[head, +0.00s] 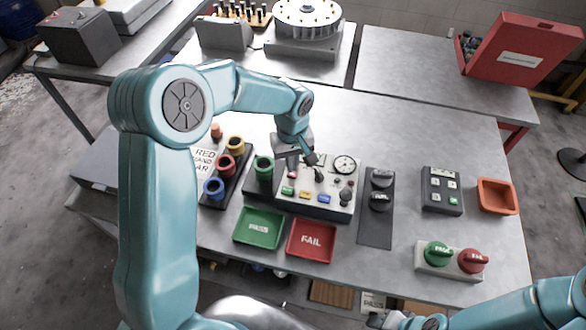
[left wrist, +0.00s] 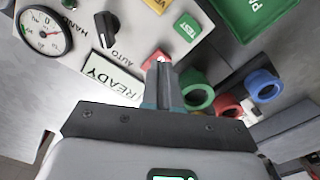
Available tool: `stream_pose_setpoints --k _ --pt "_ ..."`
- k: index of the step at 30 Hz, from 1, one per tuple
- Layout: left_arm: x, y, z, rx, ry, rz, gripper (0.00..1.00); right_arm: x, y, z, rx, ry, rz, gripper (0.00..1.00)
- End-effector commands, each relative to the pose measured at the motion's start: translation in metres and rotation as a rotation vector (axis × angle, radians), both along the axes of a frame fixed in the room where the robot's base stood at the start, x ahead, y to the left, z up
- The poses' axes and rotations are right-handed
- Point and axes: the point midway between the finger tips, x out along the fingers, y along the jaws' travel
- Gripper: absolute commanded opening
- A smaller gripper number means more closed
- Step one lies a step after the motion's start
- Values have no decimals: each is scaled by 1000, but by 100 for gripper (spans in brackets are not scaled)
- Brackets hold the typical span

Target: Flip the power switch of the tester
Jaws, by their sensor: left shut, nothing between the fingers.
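The tester (head: 335,205) is a grey box on the table, with a round gauge (head: 345,164), a black HAND/AUTO knob (left wrist: 107,30) and coloured buttons along its front. No power label is readable. A small red part (left wrist: 154,57) with a pale tip shows beside the READY panel (left wrist: 110,77), partly covered by my fingertips in the left wrist view. My left gripper (head: 311,159) is above the back left of the tester, shut and empty; contact cannot be told. The green TEST button (left wrist: 187,27) is nearby. My right gripper (head: 390,320) is at the bottom edge, its jaws unclear.
Green, red and blue rings (head: 214,188) stand left of the tester. PASS (head: 258,228) and FAIL (head: 311,241) trays lie in front.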

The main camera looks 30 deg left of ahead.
Motion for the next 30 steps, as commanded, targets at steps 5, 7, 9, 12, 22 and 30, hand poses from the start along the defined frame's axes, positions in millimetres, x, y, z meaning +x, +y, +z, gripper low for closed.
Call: stream_pose_setpoints --k 5,7,9,12,22,30 --pt "0 0 0 0 0 0 0 0 0 0 0 0 0 43" --pt "0 0 0 0 0 0 0 0 0 0 0 0 0 43" --pt "0 0 0 0 0 0 0 0 0 0 0 0 0 43" --pt "0 0 0 0 0 0 0 0 0 0 0 0 0 43" --pt "0 0 -2 0 0 0 0 0 0 -2 0 0 0 43" --pt "0 0 -7 0 0 0 0 0 0 -6 0 0 0 43"
